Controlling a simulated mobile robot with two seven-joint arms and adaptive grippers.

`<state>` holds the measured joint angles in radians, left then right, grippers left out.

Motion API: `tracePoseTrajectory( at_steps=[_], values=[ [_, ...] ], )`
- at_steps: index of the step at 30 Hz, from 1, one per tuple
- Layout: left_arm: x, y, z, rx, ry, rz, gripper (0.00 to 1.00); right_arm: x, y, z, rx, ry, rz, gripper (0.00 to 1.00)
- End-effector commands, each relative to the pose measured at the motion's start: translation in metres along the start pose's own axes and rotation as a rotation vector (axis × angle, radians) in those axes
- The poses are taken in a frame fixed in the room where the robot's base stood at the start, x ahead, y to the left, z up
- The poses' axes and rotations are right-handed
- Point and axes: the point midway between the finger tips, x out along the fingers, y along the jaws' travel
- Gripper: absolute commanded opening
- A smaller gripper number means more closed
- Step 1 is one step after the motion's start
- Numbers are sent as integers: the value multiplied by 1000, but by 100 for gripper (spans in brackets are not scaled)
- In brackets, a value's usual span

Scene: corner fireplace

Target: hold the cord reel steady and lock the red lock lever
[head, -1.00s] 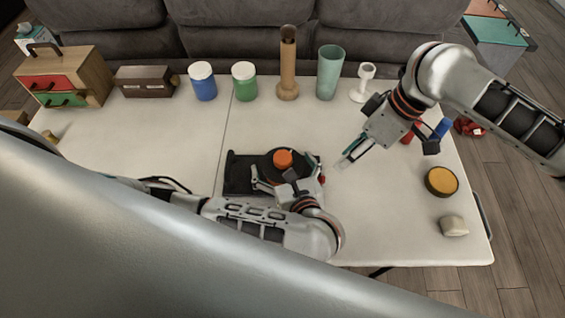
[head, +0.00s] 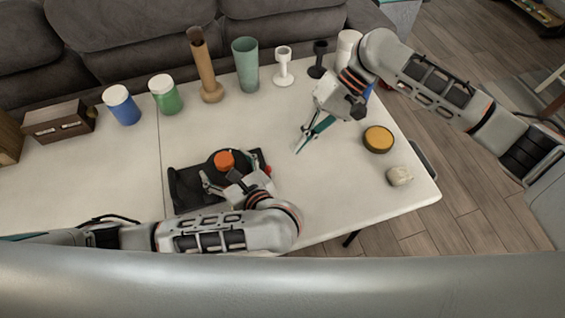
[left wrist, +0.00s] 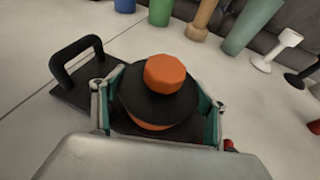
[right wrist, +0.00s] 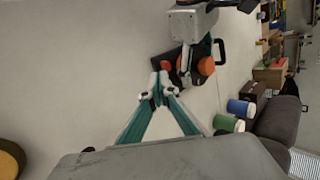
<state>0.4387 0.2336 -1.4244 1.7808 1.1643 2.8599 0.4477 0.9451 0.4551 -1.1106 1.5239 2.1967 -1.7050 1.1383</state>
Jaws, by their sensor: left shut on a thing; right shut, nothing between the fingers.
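The cord reel is a black drum with an orange knob (head: 224,160) on a black base plate (head: 185,190). In the left wrist view, the reel (left wrist: 130,100) sits between the fingers of my left gripper (left wrist: 157,112), shut on its sides. The plate's handle (left wrist: 75,60) stands at the left. The red lock lever (head: 267,170) shows as a small red tip right of the reel; it also shows in the left wrist view (left wrist: 229,145) and right wrist view (right wrist: 166,65). Its position is hard to tell. My right gripper (head: 299,148) is shut, empty, right of the reel and apart from it.
A yellow-topped round tin (head: 378,139) and a pale stone-like lump (head: 400,176) lie at the right. A blue jar (head: 122,105), green jar (head: 165,96), wooden vase (head: 207,70) and teal cup (head: 246,65) line the back.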

Motion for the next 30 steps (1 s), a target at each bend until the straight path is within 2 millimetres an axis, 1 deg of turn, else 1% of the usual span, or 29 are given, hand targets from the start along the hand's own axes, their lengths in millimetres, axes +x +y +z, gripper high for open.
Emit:
tracePoseTrajectory(
  at_steps=[1,3,9,12,15,18,21,30],
  values=[
    [0,0,-1,0,1,0,37,1,11,-1,144,-14,-48,0],
    [0,0,-1,0,1,0,37,-1,24,-2,350,-38,-114,0],
    [0,0,-1,0,1,0,37,-8,60,-5,898,-138,-291,0],
    [0,0,-1,1,1,0,37,-12,75,-6,1107,-192,-357,0],
    [0,0,-1,1,1,0,37,-15,87,-6,1257,-236,-405,0],
    [0,0,-1,1,1,0,37,-18,94,-6,1346,-264,-433,0],
    [0,0,-1,1,2,0,37,-19,98,-6,1386,-277,-445,0],
    [0,0,-1,1,2,0,37,-19,98,-6,1390,-279,-445,0]
  ],
)
